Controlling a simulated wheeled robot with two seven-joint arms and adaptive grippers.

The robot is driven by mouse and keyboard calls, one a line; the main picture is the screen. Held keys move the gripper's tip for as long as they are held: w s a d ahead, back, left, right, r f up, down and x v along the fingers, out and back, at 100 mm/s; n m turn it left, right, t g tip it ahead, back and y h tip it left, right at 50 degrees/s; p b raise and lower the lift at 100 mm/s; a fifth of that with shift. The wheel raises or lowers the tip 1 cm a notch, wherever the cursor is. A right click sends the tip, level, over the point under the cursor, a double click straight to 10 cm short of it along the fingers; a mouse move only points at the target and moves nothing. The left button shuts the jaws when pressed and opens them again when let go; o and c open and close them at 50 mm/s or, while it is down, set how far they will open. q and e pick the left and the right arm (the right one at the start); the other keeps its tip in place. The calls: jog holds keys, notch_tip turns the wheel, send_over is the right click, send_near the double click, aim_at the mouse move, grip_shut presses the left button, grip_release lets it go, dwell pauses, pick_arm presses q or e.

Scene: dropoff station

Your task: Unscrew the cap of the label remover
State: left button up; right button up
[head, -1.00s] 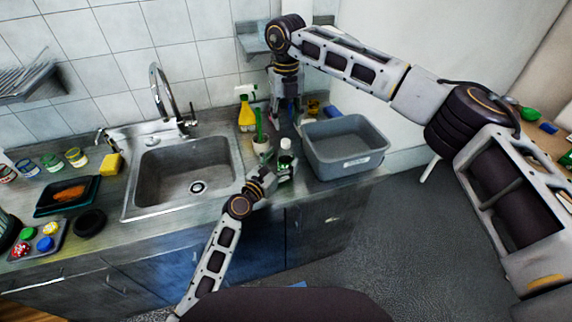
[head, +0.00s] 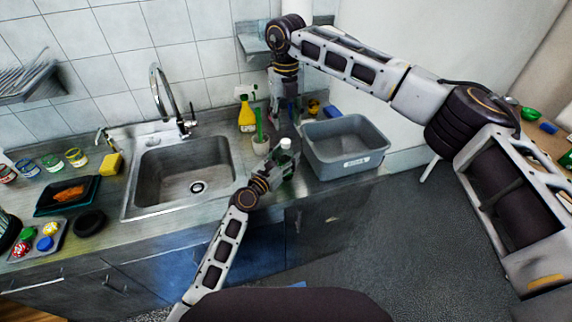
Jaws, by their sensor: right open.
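A dark green bottle with a white cap (head: 286,156), which looks like the label remover, stands upright near the counter's front edge, between the sink and the grey bin. My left gripper (head: 279,175) is low at the bottle's left and front side, with its fingers at the bottle body. They are too small and overlapped to tell whether they are closed on it. My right gripper (head: 285,112) points down behind the bottle, near the wall, open and apart from the cap. The bottle's lower part is partly hidden by my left gripper.
A grey bin (head: 345,166) stands right of the bottle.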

pick_arm(q)
grip_shut()
pick_arm(e)
jog(key=shift+s+f, duration=0.15)
jog(key=shift+f, duration=0.3)
jog(key=shift+s+a+f, duration=0.25)
jog(key=shift+a+f, duration=0.05)
jog(key=shift+a, duration=0.1)
jog(key=shift+w+r+m+y, duration=0.1)
jog(key=shift+r+m+y, duration=0.15)
jog(key=shift+m, duration=0.35)
jog(key=m, duration=0.3)
jog(key=shift+w+r+m, duration=0.1)
jog(key=shift+r+m, duration=0.15)
jog(key=shift+m, duration=0.15)
jog(key=m, duration=0.5)
jog(key=shift+w+d+r, duration=0.1)
jog(key=shift+d+r, duration=0.1)
jog(key=shift+r, duration=0.05)
jog(key=m, duration=0.6)
jog(key=shift+d+m, duration=0.2)
jog(key=shift+m, duration=0.1)
jog(key=m, duration=0.5)
jog(key=shift+m, duration=0.4)
